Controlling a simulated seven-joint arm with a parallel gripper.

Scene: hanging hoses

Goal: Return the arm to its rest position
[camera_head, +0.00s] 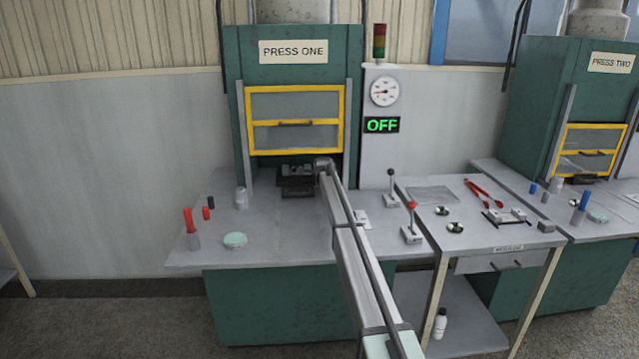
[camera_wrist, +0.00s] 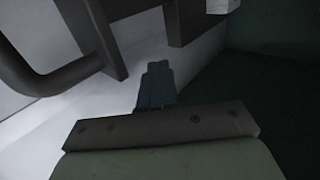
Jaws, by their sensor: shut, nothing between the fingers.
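My arm (camera_head: 358,262) reaches from the bottom of the head view up to the front of Press One (camera_head: 293,72). Its far end (camera_head: 324,165) is at the lower right of the press opening, just below the yellow-framed guard (camera_head: 295,153). My gripper's fingers cannot be made out in the head view. In the wrist view, my gripper (camera_wrist: 155,85) is shut, with its blue-grey fingers together and nothing between them. A dark bar with a curved end (camera_wrist: 60,75) and dark upright pieces are close ahead of the fingers. I cannot tell whether they touch.
A dark block (camera_head: 297,187) sits in the press opening, left of my arm's end. Red cylinders and a pale green disc (camera_head: 235,240) are on the left bench.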

